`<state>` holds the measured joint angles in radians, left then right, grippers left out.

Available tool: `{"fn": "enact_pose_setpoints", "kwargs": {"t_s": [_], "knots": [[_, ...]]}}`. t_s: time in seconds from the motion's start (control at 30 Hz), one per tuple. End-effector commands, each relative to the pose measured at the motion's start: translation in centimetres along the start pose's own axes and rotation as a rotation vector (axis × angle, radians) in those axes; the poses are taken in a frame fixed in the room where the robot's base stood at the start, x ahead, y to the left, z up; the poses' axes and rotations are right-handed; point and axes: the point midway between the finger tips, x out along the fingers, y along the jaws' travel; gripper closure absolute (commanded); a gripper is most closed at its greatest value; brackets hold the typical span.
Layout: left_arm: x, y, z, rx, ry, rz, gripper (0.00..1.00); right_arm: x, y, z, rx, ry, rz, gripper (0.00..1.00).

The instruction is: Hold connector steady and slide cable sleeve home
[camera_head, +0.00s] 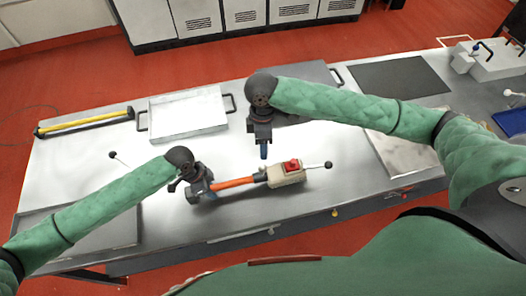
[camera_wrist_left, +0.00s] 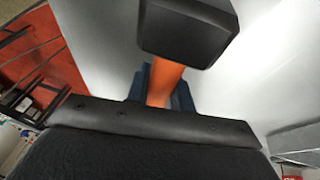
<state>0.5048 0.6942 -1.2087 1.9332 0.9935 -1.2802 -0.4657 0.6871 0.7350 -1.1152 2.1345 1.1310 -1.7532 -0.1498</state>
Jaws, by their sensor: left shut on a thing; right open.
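An orange cable sleeve (camera_head: 234,183) lies across the middle of the table, its right end at a cream connector (camera_head: 287,173) with a red block on top. My left gripper (camera_head: 208,189) is shut on the orange sleeve's left part. In the left wrist view the orange sleeve (camera_wrist_left: 162,82) runs between the blue-grey fingers (camera_wrist_left: 163,90) and under a black block. My right gripper (camera_head: 264,152) is open and empty, pointing down above and to the left of the connector, apart from it. Whether the sleeve is fully seated in the connector cannot be told.
A rod with a black ball end (camera_head: 327,165) sticks out right of the connector. A metal tray (camera_head: 188,110) and a yellow bar (camera_head: 85,122) lie at the back left. A dark mat (camera_head: 400,76) lies at the back right. The table's front middle is mostly clear.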

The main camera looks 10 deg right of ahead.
Motion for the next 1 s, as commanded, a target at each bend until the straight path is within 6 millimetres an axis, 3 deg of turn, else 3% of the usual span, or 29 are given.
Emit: {"fn": "enact_pose_setpoints", "kwargs": {"t_s": [0.37, 0.4, 0.5, 0.53, 0.83, 1.0], "knots": [[-0.1, 0.0, -0.1, 0.001, 0.002, -0.001, 1.0, -0.7, 0.0, 0.0, 0.0, -0.001, 0.0, 0.52], [-0.1, 0.0, -0.1, 0.001, 0.002, -0.001, 0.73, -0.7, 0.0, 0.0, 0.0, -0.001, 0.0, 0.52], [-0.1, 0.0, -0.1, 0.001, 0.002, -0.001, 0.53, -0.7, 0.0, 0.0, 0.0, -0.001, 0.0, 0.52], [-0.1, 0.0, -0.1, 0.001, 0.001, -0.001, 0.52, -0.7, 0.0, 0.0, 0.0, -0.001, 0.0, 0.52], [-0.2, 0.0, 0.0, 0.0, 0.001, -0.001, 0.52, -0.7, 0.0, 0.0, 0.0, 0.0, 0.0, 0.52], [-1.7, -0.1, 0.0, 0.0, 0.001, -0.003, 0.52, -0.7, 0.0, 0.0, 0.0, 0.0, 0.0, 0.52]]}}
